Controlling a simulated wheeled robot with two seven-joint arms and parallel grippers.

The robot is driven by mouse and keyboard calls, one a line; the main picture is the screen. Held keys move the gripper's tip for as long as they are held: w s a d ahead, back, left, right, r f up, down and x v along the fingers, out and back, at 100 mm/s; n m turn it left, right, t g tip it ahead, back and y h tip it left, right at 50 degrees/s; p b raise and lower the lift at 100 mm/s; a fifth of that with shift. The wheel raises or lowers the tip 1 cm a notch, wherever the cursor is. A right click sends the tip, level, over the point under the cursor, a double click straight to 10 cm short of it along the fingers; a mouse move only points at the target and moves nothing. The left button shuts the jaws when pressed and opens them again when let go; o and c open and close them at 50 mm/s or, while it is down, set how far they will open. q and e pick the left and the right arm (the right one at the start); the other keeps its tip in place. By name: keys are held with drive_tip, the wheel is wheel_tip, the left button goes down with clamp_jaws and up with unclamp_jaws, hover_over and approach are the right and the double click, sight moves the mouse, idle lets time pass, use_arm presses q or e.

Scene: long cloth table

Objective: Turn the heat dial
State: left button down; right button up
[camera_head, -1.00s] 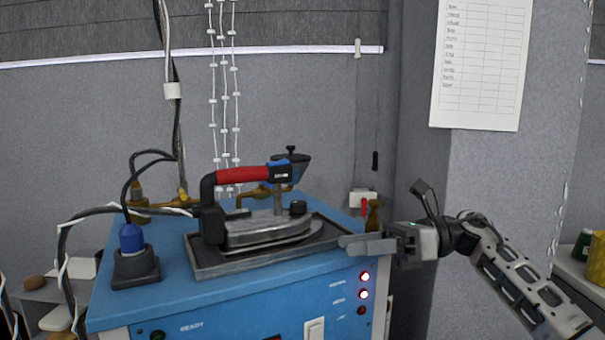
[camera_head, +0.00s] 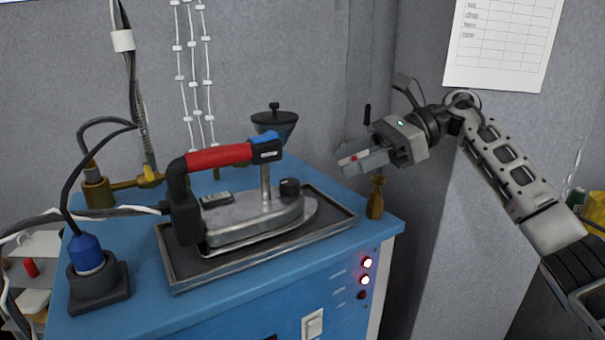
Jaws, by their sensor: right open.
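A steam iron (camera_head: 240,222) with a red handle (camera_head: 218,157) rests in a dark metal tray (camera_head: 190,278) on top of a blue machine (camera_head: 120,315). A small round black knob (camera_head: 290,187) stands on the iron's right end; it appears to be the heat dial, though its markings are too small to read. My right gripper (camera_head: 352,165) is to the right of the knob and apart from it, raised above the machine's back right corner. Its fingers point left, and nothing shows between them. My left gripper is not in view.
A small brass fitting (camera_head: 375,198) stands on the machine just below my right gripper. A black funnel-like cup (camera_head: 274,121) stands behind the iron. A blue plug (camera_head: 87,253) with cables is at the left. Lit red lamps (camera_head: 366,263) and a white switch (camera_head: 313,323) are on the front.

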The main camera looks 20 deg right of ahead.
sight(296, 181)
drive_tip(key=p+x, duration=0.1)
drive_tip(key=x, duration=0.8)
drive_tip(key=shift+w+a+f+p, duration=0.1)
drive_tip(key=shift+a+p, duration=0.05)
drive_tip(key=shift+p, duration=0.25)
drive_tip(key=c, duration=1)
